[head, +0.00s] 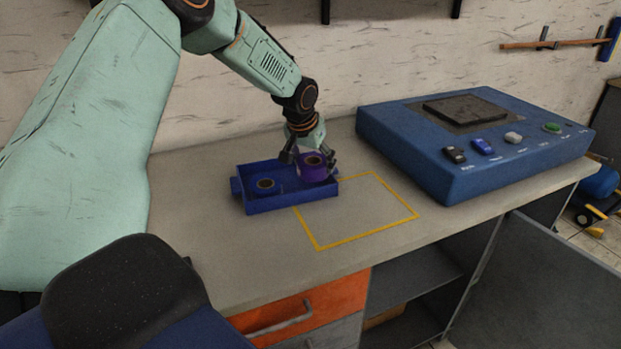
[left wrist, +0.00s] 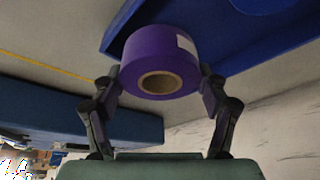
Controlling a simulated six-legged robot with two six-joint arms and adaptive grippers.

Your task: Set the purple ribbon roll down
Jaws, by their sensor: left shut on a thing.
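The purple ribbon roll (head: 313,167) is between the fingers of my left gripper (head: 308,158), at the right end of the blue tray (head: 292,201). In the left wrist view the roll (left wrist: 158,62) is gripped from both sides by the left gripper (left wrist: 160,85), with its cardboard core facing the camera. In that view the tray (left wrist: 125,30) lies beyond the roll. Whether the roll touches the tray floor I cannot tell. A blue ribbon roll (head: 265,185) sits in the left part of the tray. My right gripper is not in view.
A yellow outlined rectangle (head: 367,235) on the table (head: 225,270) is empty, just right of the tray. A blue machine (head: 470,140) with several buttons stands at the right. An orange drawer (head: 300,312) and an open cabinet door (head: 540,290) are below the tabletop.

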